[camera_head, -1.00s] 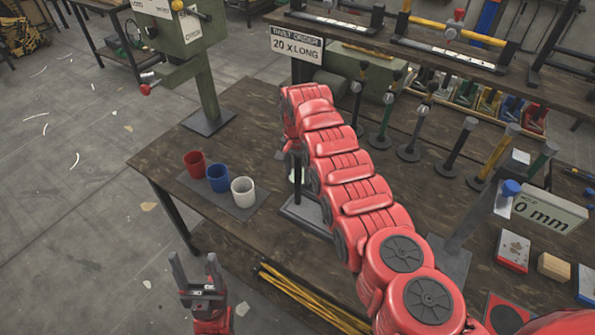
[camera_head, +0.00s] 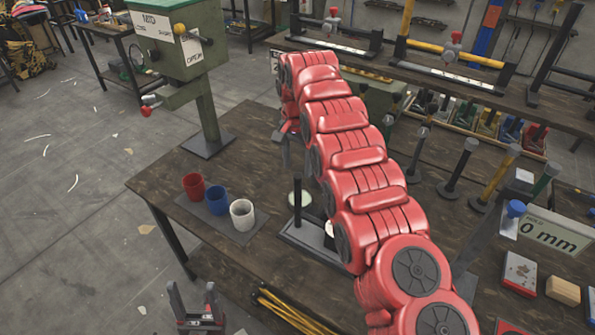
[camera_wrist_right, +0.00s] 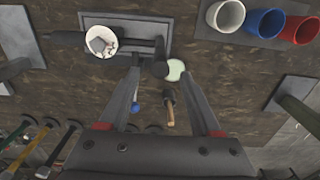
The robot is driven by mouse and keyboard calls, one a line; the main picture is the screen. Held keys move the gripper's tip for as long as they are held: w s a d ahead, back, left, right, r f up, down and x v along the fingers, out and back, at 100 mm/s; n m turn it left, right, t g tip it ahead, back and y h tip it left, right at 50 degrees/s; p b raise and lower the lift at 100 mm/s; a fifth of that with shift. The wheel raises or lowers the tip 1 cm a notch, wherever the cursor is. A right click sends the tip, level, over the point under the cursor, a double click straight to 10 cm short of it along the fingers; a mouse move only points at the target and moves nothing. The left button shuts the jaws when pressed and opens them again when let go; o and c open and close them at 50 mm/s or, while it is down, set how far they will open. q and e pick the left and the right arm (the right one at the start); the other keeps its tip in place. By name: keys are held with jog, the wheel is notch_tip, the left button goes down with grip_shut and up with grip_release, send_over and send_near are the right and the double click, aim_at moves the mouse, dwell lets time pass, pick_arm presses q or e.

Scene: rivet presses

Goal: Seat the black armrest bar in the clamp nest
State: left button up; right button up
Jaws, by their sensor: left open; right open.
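A black upright bar (camera_head: 297,207) stands on a grey base plate (camera_head: 287,233), partly hidden behind my right arm. In the right wrist view its dark round end (camera_wrist_right: 160,68) shows close to the gap between my right fingertips. I cannot tell whether this is the armrest bar or part of the clamp nest. My right gripper (camera_head: 296,155) is open and above the plate; its open fingers also show in the right wrist view (camera_wrist_right: 166,75). Nothing is between them that I can see gripped. My left gripper (camera_head: 194,292) is open and empty, off the table's front edge.
Red (camera_head: 193,186), blue (camera_head: 217,200) and white (camera_head: 242,214) cups stand on a mat left of the plate. A green press (camera_head: 205,110) stands behind them. Several upright bars, including a black one (camera_head: 458,168), stand to the right. A pale disc (camera_wrist_right: 175,69) lies near the plate.

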notch_tip(320, 180, up, 6)
jog(key=p, duration=0.4)
jog(key=shift+f+p, duration=0.15)
jog(key=shift+p, duration=0.2)
